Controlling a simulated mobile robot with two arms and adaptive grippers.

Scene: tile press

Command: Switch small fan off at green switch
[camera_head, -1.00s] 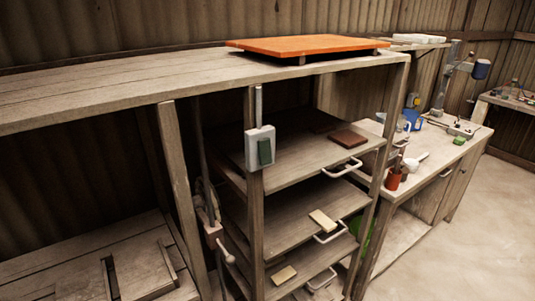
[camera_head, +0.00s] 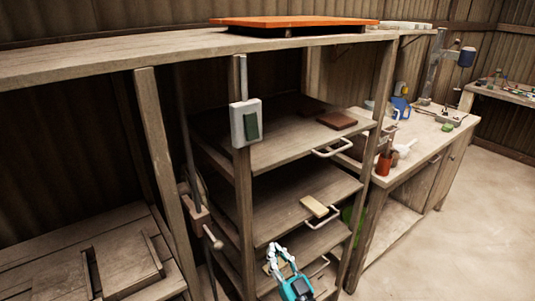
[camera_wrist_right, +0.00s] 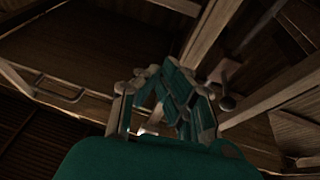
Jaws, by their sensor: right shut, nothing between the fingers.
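The green switch (camera_head: 250,126) sits in a pale grey box on the front post of the shelf rack, left of the middle in the head view. My right gripper (camera_head: 273,250) is low in the head view, in front of the lower shelves and well below the switch. It is shut and empty, its fingers pointing up. It also shows in the right wrist view (camera_wrist_right: 152,75), among wooden posts and shelf undersides. I cannot make out the small fan for certain in these frames. My left gripper is not in view.
The rack's drawers with white handles (camera_head: 334,148) stick out to the right of the post. A wooden lever (camera_head: 212,236) stands left of the post. An orange board (camera_head: 290,22) lies on top. Open floor (camera_head: 470,220) is at the right.

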